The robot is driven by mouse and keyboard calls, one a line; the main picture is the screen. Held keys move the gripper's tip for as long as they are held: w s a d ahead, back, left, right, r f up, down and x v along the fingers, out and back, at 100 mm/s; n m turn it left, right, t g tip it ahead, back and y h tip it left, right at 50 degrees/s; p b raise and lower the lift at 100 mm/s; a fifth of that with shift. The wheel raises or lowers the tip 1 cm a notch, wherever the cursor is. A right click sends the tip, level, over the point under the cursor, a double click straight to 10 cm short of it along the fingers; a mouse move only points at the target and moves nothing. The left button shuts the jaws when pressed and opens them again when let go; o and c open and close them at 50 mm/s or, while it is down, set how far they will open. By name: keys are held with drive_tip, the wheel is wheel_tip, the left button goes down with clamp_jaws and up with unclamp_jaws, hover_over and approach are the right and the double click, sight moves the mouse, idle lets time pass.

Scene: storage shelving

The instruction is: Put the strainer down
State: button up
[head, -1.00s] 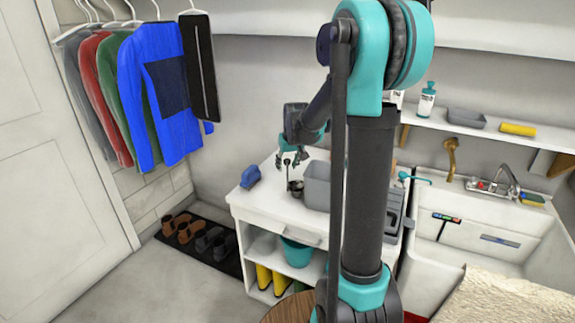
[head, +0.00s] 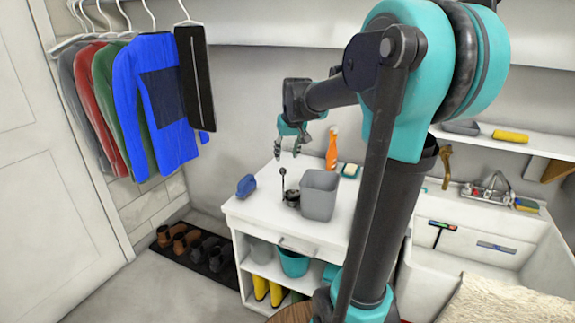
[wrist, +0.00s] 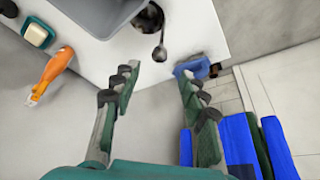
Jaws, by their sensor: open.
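The strainer (head: 292,198) is a small dark metal piece with a long handle sticking up. It rests on the white counter (head: 258,211), just left of a grey bin.
The grey bin (head: 319,196) stands right beside the strainer. A blue brush-like item (head: 246,186) lies at the counter's left. An orange spray bottle (head: 332,150) and a soap dish (head: 349,171) stand behind. Hanging clothes (head: 155,90) are to the left, a sink (head: 470,245) to the right.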

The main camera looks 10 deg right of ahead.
drive_tip(key=s+d+f, duration=0.1)
drive_tip(key=s+f, duration=0.8)
drive_tip(key=s, duration=0.4)
drive_tip(key=s+d+f+m, duration=0.1)
drive_tip(key=s+f, duration=0.9)
drive_tip(key=s, duration=0.3)
drive_tip(key=shift+s+m+h, duration=0.2)
drive_tip(key=shift+m+h, duration=0.1)
